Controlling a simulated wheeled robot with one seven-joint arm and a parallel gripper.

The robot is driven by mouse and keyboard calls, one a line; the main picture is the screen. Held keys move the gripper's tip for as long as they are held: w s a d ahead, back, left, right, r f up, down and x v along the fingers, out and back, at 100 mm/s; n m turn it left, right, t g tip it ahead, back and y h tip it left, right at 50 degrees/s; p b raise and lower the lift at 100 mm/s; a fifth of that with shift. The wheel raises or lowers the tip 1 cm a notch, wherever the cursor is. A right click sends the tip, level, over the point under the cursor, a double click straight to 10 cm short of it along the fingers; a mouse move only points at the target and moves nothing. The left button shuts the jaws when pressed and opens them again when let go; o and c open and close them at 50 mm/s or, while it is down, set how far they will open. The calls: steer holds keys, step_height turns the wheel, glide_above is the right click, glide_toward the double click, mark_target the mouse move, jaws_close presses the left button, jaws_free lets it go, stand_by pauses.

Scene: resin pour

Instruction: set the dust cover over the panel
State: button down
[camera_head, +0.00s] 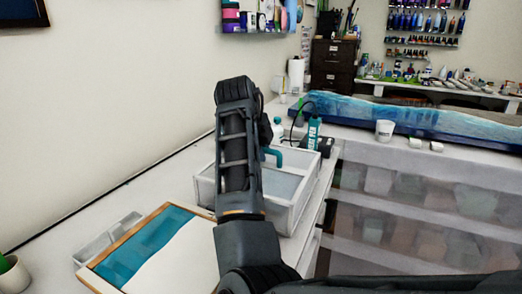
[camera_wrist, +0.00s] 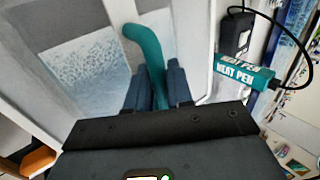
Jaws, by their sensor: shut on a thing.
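The dust cover (camera_head: 297,210) is a clear box with pale edges and a teal handle (camera_head: 272,153). It is at the middle of the white bench, behind and right of the panel, and I cannot tell whether it touches the bench. In the wrist view my gripper (camera_wrist: 157,70) is shut on the teal handle (camera_wrist: 146,44), one dark finger on each side. The panel (camera_head: 145,248), wood-edged with teal and white resin, lies uncovered at the front left. My arm hides part of the cover and the panel's right side.
A clear divided tray (camera_head: 95,247) sits left of the panel, near a potted plant (camera_head: 13,275). The heat pen (camera_head: 314,131) and its dark box stand close behind the cover. A long blue resin slab (camera_head: 410,118) and white cup (camera_head: 384,130) are farther back right.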

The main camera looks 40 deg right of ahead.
steer(key=shift+f, duration=0.1)
steer(key=c, duration=0.9)
jaws_free()
steer(key=shift+f, duration=0.1)
steer(key=shift+a, duration=0.1)
